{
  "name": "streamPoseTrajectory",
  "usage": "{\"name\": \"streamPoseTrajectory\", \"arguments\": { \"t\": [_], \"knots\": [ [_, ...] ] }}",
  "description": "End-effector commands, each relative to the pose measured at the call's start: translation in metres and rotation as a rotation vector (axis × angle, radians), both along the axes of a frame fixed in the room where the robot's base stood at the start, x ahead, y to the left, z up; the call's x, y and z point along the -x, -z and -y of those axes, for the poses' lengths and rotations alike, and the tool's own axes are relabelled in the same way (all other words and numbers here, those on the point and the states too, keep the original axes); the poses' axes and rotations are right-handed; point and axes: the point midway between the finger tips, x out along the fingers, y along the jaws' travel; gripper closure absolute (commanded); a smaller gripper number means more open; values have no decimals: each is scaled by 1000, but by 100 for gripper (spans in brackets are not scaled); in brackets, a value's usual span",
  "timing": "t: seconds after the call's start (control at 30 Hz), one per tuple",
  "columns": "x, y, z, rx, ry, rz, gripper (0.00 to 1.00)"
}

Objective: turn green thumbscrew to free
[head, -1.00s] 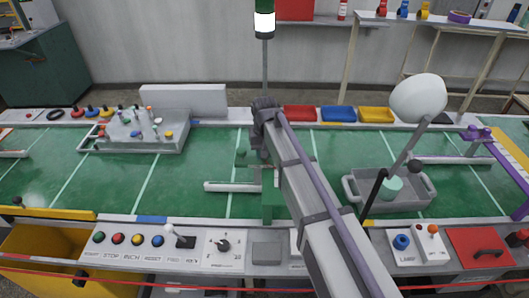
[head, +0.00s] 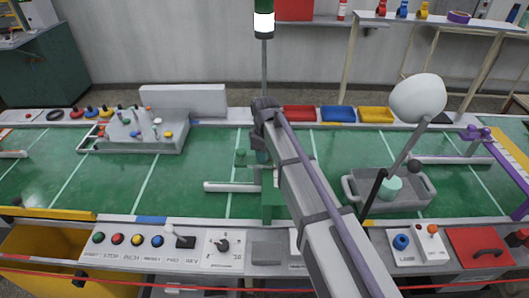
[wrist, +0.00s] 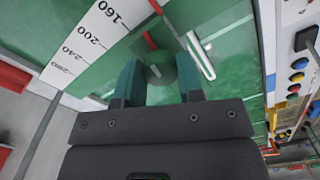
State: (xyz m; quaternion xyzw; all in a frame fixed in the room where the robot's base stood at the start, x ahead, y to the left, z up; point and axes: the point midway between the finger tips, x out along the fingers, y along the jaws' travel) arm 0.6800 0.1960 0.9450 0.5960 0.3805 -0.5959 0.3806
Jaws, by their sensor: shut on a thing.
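The green thumbscrew shows in the wrist view as a round green knob (wrist: 160,66) with a small pale mark on its face. My gripper (wrist: 161,78) has one dark teal finger on each side of this knob and is shut on it. In the head view, my gripper (head: 257,158) is low over the green belt, beside a green block-like stand (head: 272,204). My own arm and wrist hide much of the grip there. I cannot tell how far the screw is turned.
A white scale strip (wrist: 85,45) with numbers runs beside the knob in the wrist view. A white bar (head: 230,187) lies left of the stand. A grey tray (head: 407,204) stands at right, a grey fixture (head: 140,143) with coloured knobs at left. The belt between is mostly clear.

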Motion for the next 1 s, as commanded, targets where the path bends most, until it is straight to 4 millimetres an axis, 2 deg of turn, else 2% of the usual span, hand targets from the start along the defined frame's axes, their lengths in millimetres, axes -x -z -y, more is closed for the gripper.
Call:
{"name": "streamPoseTrajectory", "arguments": {
  "t": [0.4,0.9,0.93,1.0],
  "knots": [
    [0,0,0,0,-186,0,89],
    [0,0,0,0,-207,0,89],
    [0,0,0,0,-207,0,64],
    [0,0,0,0,-207,0,58]
  ]
}}
